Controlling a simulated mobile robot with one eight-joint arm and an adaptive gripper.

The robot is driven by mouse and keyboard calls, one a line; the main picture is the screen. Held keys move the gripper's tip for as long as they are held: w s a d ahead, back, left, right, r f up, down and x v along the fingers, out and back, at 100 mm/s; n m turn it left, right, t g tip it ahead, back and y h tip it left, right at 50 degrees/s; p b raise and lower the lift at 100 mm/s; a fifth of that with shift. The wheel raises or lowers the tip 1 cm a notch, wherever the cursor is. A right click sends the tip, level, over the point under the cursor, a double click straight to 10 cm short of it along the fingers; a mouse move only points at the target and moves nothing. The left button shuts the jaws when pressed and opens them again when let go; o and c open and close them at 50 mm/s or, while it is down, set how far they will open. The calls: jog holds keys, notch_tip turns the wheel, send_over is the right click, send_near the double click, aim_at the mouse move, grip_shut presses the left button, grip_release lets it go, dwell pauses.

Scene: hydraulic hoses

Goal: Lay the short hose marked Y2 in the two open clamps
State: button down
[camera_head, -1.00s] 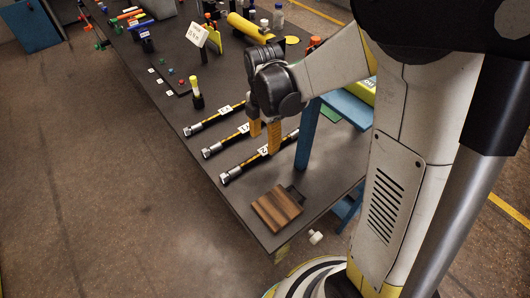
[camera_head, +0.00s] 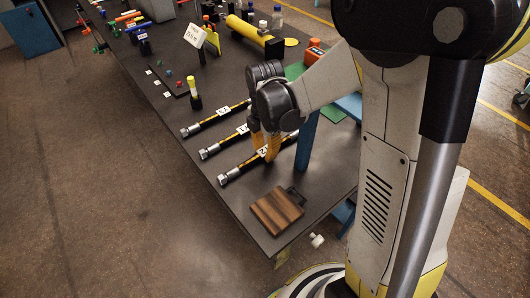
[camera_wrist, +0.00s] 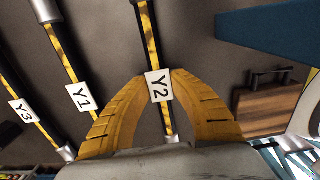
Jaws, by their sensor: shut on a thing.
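The short hose marked Y2 (camera_head: 240,168) lies on the dark bench as the nearest of three black-and-yellow hoses with metal end fittings. My gripper (camera_head: 266,155) is down at its middle. In the wrist view my gripper (camera_wrist: 159,76) has its two yellow fingers shut on hose Y2 (camera_wrist: 151,40), one on each side by its white tag. The hose appears still at bench height. I cannot make out the two open clamps in either view.
Hose Y1 (camera_head: 220,145) and hose Y3 (camera_head: 208,122) lie beside Y2, roughly parallel. A blue post (camera_head: 307,140) stands close right of my gripper. A yellow-topped black post (camera_head: 193,92) stands beyond the hoses.

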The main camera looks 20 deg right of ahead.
aim_at(264, 151)
notch_tip(264, 151, up, 10)
jog(key=p, duration=0.4)
jog(key=shift+p, duration=0.3)
jog(key=shift+a, duration=0.1)
